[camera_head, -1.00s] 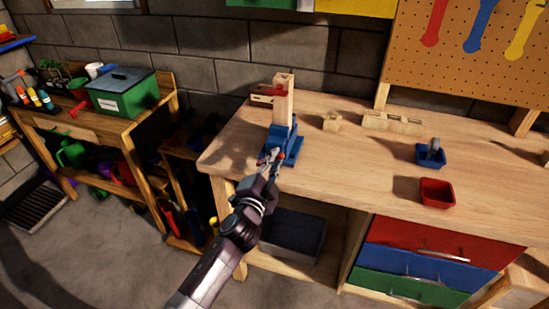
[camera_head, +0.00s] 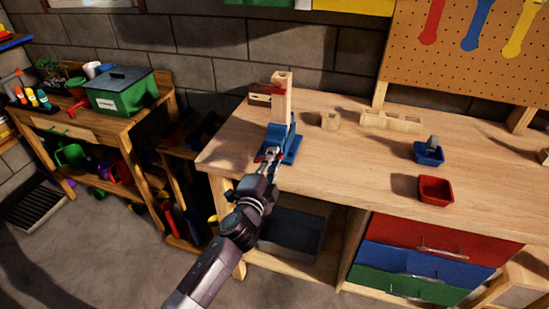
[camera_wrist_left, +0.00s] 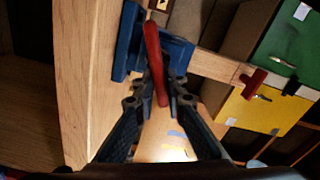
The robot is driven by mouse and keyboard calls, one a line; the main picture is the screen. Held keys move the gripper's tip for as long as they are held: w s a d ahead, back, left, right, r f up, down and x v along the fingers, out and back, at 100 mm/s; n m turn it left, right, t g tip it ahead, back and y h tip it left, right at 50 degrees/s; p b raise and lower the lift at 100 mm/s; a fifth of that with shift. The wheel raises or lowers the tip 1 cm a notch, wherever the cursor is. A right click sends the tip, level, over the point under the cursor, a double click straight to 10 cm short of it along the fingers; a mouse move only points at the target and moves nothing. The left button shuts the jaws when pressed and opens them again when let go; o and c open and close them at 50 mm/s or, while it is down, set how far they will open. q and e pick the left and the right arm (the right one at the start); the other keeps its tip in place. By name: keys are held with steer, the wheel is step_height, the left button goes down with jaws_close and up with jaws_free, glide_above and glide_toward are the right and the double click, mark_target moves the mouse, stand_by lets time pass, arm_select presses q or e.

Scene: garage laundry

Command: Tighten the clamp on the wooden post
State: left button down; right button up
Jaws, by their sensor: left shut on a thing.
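The wooden post (camera_head: 281,98) stands upright at the left end of the workbench, in a blue clamp (camera_head: 292,149). A red piece sits near the post's top. My left gripper (camera_head: 271,156) is at the front of the clamp. In the left wrist view, the left gripper (camera_wrist_left: 161,85) is shut on the clamp's red handle (camera_wrist_left: 153,50), a bar that crosses between the fingertips. The blue clamp (camera_wrist_left: 128,40) is just beyond, and the post (camera_wrist_left: 218,67) runs to the right. My right gripper is not in view.
The workbench (camera_head: 350,155) also holds small wooden blocks (camera_head: 391,120), a blue tray (camera_head: 428,153) and a red tray (camera_head: 436,188). A pegboard (camera_head: 480,60) stands at the back right. A shelf with a green box (camera_head: 121,93) is at the left.

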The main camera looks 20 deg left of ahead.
arm_select(q)
steer(key=shift+s+f, duration=0.15)
steer(key=shift+f, duration=0.45)
steer(key=c, duration=2)
jaws_free()
steer(key=shift+s+a+r, duration=0.1)
steer(key=shift+s, duration=0.05)
steer(key=shift+r, duration=0.1)
steer(key=shift+s, duration=0.5)
steer(key=s, duration=1.1)
steer(key=shift+a+r, duration=0.2)
steer(key=shift+a, duration=0.1)
